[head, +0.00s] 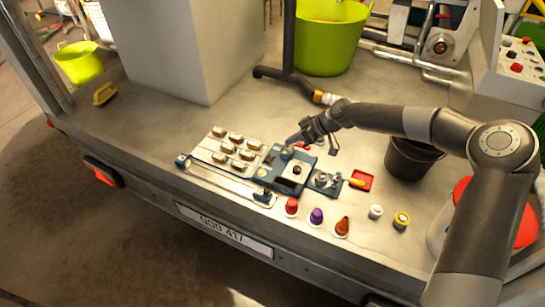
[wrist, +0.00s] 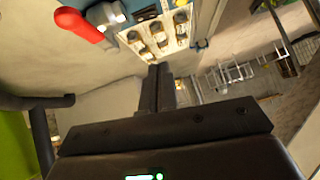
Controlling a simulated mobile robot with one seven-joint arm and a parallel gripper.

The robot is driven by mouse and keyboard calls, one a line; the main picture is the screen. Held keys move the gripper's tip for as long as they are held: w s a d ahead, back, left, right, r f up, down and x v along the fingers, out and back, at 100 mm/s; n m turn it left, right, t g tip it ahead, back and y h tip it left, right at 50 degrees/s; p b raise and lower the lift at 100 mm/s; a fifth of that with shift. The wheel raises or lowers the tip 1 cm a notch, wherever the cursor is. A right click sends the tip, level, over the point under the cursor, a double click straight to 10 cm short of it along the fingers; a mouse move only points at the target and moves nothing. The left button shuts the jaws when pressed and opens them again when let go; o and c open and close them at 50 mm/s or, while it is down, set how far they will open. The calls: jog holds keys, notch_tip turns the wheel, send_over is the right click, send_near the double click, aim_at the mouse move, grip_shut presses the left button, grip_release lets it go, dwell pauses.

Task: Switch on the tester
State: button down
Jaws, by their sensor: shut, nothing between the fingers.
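A blue unit (head: 288,172), which seems to be the tester, sits on the trailer bed with a dark knob and a pale round part on top. It is partly hidden by my gripper. My gripper (head: 290,146) is over the back edge of the unit, shut and empty. In the wrist view the shut fingers (wrist: 160,86) point toward the parts board. A red handle (wrist: 78,24) lies at the upper left there, beside a grey knob (wrist: 105,14) on a blue surface; I cannot tell whether the fingers touch anything.
A white board (head: 226,152) with several small blocks lies left of the unit, behind a rail (head: 225,181). A blue fixture (head: 325,180), red tray (head: 361,181) and black bucket (head: 410,158) stand to the right. Several coloured pieces line the front edge.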

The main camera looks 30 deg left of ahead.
jog(key=shift+w+a, duration=0.1)
dwell(0.3)
send_over(267, 161)
jog(key=w+d, duration=0.1)
jog(key=d, duration=0.1)
notch_tip(267, 161, down, 7)
jog(key=shift+r, duration=0.1)
notch_tip(267, 161, down, 4)
jog(key=shift+s+r, duration=0.15)
jog(key=shift+r, duration=0.1)
jog(key=shift+f, duration=0.4)
jog(key=shift+s+f, duration=0.2)
jog(key=shift+f, duration=0.15)
jog(key=shift+w, duration=0.1)
